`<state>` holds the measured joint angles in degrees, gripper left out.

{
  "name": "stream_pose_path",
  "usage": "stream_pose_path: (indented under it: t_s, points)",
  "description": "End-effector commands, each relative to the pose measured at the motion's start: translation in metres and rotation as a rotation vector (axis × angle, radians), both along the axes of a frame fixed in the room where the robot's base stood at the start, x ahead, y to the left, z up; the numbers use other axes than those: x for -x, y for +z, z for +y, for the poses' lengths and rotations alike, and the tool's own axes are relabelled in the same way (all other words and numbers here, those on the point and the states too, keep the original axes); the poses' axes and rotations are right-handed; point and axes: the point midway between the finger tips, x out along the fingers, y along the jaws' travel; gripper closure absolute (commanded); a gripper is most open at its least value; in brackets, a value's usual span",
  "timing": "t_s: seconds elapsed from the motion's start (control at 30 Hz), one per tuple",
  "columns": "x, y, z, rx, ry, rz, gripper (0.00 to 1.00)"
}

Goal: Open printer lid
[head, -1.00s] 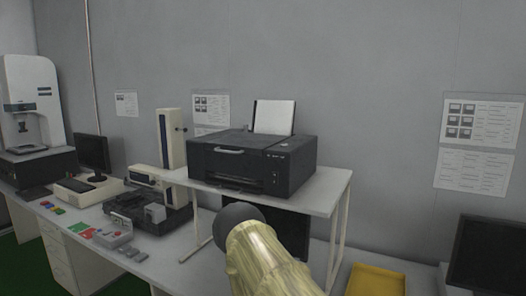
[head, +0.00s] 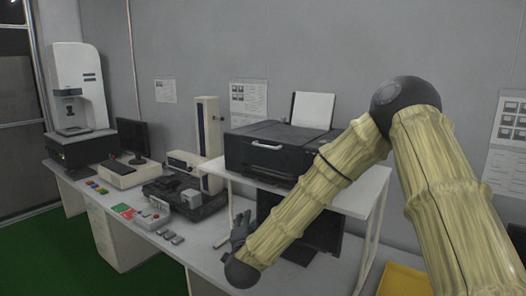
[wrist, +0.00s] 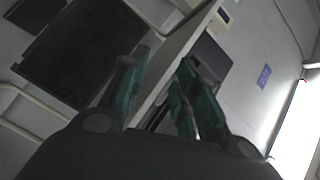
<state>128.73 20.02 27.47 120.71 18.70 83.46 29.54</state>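The black printer (head: 262,150) stands on the raised white shelf (head: 352,202), with a light handle (head: 267,145) on the front of its lid and white paper upright at its back. The lid looks shut. My arm covers the printer's right front part. My gripper (head: 240,226) is below and in front of the shelf, lower than the printer and apart from it. In the wrist view its two green-grey fingers (wrist: 163,68) are spread with nothing held. The shelf edge shows beyond them, and a dark shape past it may be the printer.
A dark monitor (head: 312,237) stands under the shelf. A yellow tray (head: 402,281) is at lower right. The wall is behind the printer.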

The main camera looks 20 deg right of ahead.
Motion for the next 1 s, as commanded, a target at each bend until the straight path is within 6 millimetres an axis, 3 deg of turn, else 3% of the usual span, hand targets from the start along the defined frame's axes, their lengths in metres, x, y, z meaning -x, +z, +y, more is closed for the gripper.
stream_pose_path:
  t_s: [0.03, 0.1, 0.2, 0.3, 0.4, 0.57, 1.0]
  points:
    - [-0.009, 0.044, -0.007, -0.047, -0.045, -0.078, 0.70]
    - [-0.016, 0.091, -0.016, -0.108, -0.101, -0.170, 0.70]
    - [-0.020, 0.142, -0.028, -0.176, -0.160, -0.272, 0.70]
    - [-0.020, 0.173, -0.035, -0.218, -0.196, -0.333, 0.70]
    - [-0.021, 0.187, -0.039, -0.238, -0.212, -0.362, 0.70]
    - [-0.032, 0.194, -0.045, -0.241, -0.217, -0.366, 0.70]
    - [-0.091, 0.205, -0.078, -0.239, -0.215, -0.364, 0.70]
